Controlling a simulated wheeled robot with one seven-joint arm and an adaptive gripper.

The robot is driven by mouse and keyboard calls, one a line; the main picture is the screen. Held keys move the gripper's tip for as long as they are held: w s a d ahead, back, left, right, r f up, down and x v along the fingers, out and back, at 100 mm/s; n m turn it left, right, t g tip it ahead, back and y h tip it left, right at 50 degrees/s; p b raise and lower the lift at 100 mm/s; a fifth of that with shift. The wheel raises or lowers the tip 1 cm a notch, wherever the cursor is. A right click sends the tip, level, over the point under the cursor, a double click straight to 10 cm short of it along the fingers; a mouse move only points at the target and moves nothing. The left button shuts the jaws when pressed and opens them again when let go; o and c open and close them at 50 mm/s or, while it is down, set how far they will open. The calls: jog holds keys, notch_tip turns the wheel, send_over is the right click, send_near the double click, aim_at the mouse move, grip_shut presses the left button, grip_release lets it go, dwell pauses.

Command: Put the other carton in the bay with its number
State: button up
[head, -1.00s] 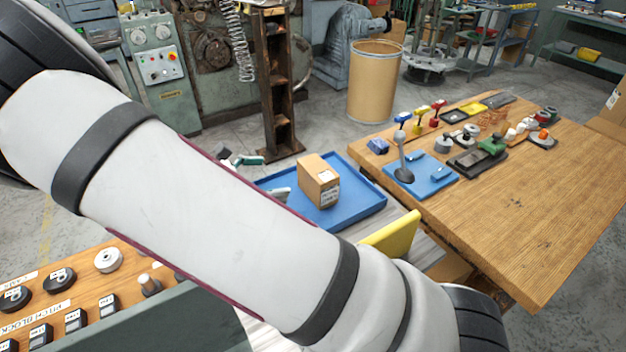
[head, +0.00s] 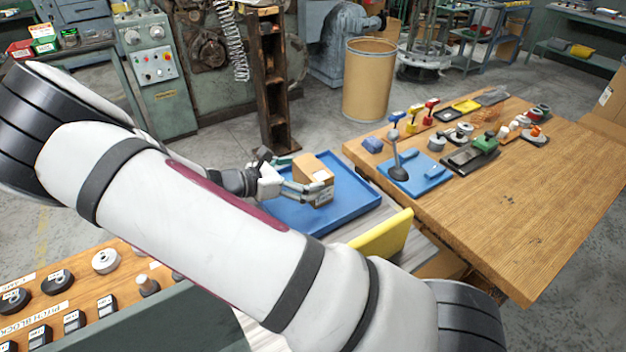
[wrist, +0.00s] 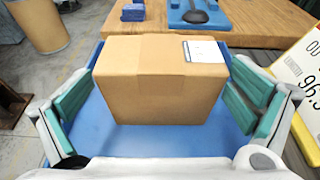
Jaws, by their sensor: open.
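A brown cardboard carton (head: 315,172) with a white label stands in a blue tray (head: 350,212). In the wrist view the carton (wrist: 160,85) fills the middle, its label on the top right. My gripper (head: 307,190) is at the carton in the tray. In the wrist view its two green-padded fingers (wrist: 160,118) stand apart on either side of the carton, with a visible gap on each side. No numbered bay can be made out for sure in these views.
A yellow plate (head: 385,236) stands upright beside the tray; a numbered yellow-edged card (wrist: 300,75) shows at the right of the wrist view. A wooden bench (head: 540,190) with tools stands to the right. A fibre drum (head: 368,85) stands behind.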

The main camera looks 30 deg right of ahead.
jog(key=shift+x, duration=1.5)
jog(key=shift+a, duration=0.1)
jog(key=shift+c, duration=0.6)
jog(key=c, duration=1.3)
jog(key=shift+c, duration=0.8)
